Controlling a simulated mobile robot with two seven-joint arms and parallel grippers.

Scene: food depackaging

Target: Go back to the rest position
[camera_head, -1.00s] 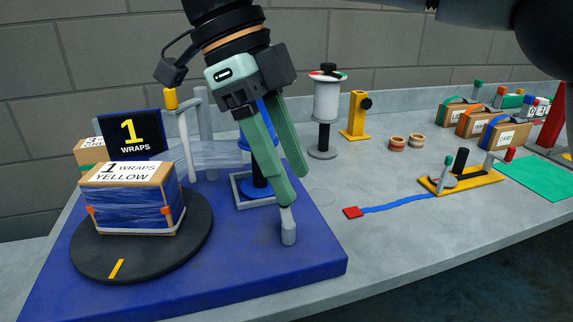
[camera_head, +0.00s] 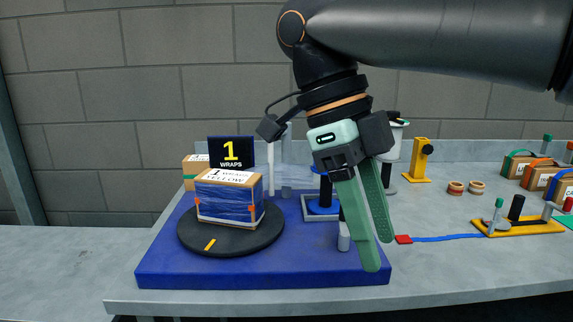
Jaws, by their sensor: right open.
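My right gripper (camera_head: 380,255) hangs with its green fingers pointing down over the right front part of the blue base (camera_head: 300,272). Its fingers are a little apart and hold nothing that I can see. A small grey peg (camera_head: 344,238) shows just left of the fingers, partly hidden by them. My left gripper is not in view. A box wrapped in blue film (camera_head: 228,200), labelled "1 WRAPS YELLOW", stands on the dark round turntable (camera_head: 232,242).
A black sign (camera_head: 231,153) reading "1 WRAPS" stands behind the box. A yellow stand (camera_head: 418,160), small wooden rings (camera_head: 456,188) and a yellow strap tool (camera_head: 530,227) are to the right.

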